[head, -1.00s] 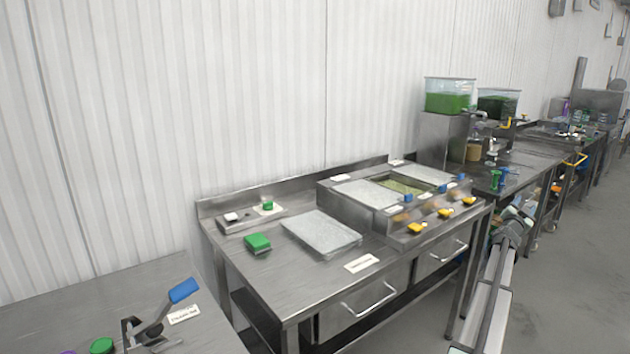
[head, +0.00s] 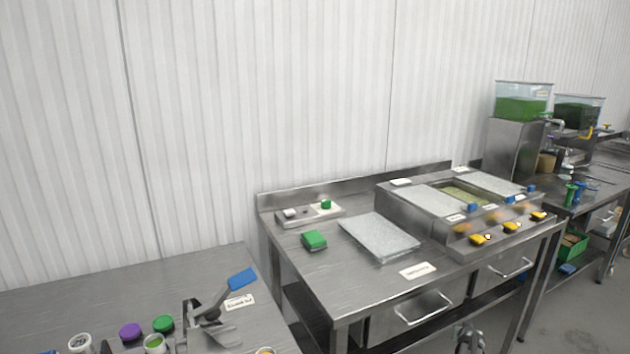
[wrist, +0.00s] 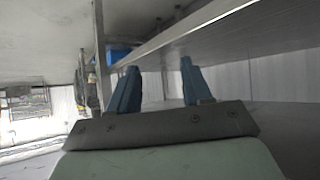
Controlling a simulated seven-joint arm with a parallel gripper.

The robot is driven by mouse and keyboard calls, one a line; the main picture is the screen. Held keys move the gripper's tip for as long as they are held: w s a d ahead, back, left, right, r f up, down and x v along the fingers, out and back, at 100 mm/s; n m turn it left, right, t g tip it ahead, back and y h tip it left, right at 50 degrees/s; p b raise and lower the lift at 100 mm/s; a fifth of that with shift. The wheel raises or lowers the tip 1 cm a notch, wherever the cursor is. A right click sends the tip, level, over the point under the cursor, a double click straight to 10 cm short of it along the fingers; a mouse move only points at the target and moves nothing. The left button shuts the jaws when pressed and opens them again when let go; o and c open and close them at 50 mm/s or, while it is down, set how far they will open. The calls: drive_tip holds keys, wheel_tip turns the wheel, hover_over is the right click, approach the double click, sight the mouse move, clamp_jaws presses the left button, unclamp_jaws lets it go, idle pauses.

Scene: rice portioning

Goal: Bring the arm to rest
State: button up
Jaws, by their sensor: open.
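My gripper (wrist: 160,68) shows in the wrist view with its two blue fingers apart and nothing between them. Metal surfaces and a long metal edge (wrist: 200,32) lie beyond the fingers, close to the upper part of the picture. In the head view only a small grey part, which looks like my arm, shows at the bottom edge in front of the steel counter (head: 300,262). The fingers cannot be made out there.
The counter carries a flat tray (head: 380,238), a green block (head: 314,240) and a unit with yellow knobs (head: 480,239). A second table (head: 110,285) with a blue-handled tool (head: 242,279) stands at left. Open floor (head: 570,325) shows at right.

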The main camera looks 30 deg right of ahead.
drive_tip(key=a+f+n+g+y, duration=0.15)
drive_tip(key=a+f, duration=0.45)
drive_tip(key=a, duration=0.6)
drive_tip(key=a+f+n+g+y, duration=0.1)
drive_tip(key=a+f+n+y, duration=0.15)
drive_tip(key=a+f, duration=0.7)
drive_tip(key=a+f+n+g+y, duration=0.1)
drive_tip(key=a+f+y, duration=0.15)
drive_tip(key=a, duration=1.35)
drive_tip(key=s+a+f+n+g+y, duration=0.15)
drive_tip(key=s+a, duration=0.25)
drive_tip(key=a, duration=0.6)
drive_tip(key=s+a+f+g+y, duration=0.15)
drive_tip(key=s+a, duration=0.25)
drive_tip(key=a, duration=0.5)
drive_tip(key=s+a+r+n+g, duration=0.1)
drive_tip(key=s+a+r+g, duration=0.1)
drive_tip(key=s+a, duration=0.6)
drive_tip(key=s+a+r+n+g+h, duration=0.1)
drive_tip(key=s+a+g, duration=0.4)
drive_tip(key=s, duration=0.8)
drive_tip(key=a+r, duration=0.1)
drive_tip(key=a, duration=0.2)
drive_tip(key=shift+a+n, duration=0.25)
drive_tip(key=shift+n, duration=0.1)
